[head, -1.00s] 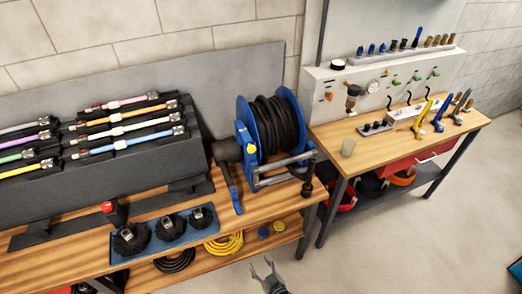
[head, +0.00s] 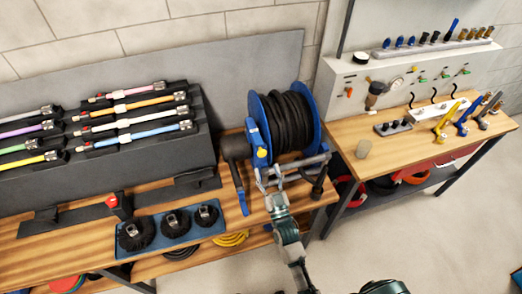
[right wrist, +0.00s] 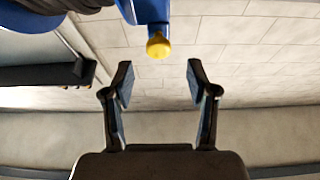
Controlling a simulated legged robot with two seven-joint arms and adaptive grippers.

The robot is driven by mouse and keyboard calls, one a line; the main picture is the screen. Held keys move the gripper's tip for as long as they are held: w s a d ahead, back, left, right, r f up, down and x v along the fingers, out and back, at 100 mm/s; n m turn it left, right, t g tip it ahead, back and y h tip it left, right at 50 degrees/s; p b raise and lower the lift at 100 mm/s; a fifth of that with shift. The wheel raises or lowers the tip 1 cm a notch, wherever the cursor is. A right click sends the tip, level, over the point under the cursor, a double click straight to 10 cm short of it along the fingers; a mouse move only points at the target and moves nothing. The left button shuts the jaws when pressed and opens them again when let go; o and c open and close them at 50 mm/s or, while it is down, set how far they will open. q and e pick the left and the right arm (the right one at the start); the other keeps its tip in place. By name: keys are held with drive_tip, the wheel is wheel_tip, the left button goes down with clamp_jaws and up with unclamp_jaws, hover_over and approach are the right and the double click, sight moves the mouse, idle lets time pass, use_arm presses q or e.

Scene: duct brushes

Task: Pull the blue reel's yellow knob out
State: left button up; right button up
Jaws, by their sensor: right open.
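The blue reel (head: 256,108) with black hose wound on it stands on the wooden bench. Its yellow knob (head: 262,153) sticks out at the front of the blue frame. In the right wrist view the yellow knob (right wrist: 158,46) is at the end of a blue part, centred between and beyond the fingertips. My right gripper (head: 269,180) is open and empty, just below and in front of the knob in the head view. Its two fingers also show in the right wrist view (right wrist: 159,80), apart and not touching the knob. My left gripper is not in view.
A grey crossbar of the reel stand (head: 300,165) lies right beside my right gripper. A blue tray (head: 155,234) with several black brushes and a rack of colourful rods (head: 130,120) are to the left. A second bench (head: 350,190) stands to the right.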

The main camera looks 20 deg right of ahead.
sight(263, 155)
drive_tip(key=x, duration=0.6)
drive_tip(key=shift+d+r+p, duration=0.1)
drive_tip(key=shift+d+p, duration=0.3)
drive_tip(key=shift+w+a+r, duration=0.1)
drive_tip(key=shift+w+a, duration=0.15)
drive_tip(key=shift+w, duration=0.2)
drive_tip(key=shift+a, duration=0.25)
drive_tip(key=shift+d, duration=0.25)
clamp_jaws()
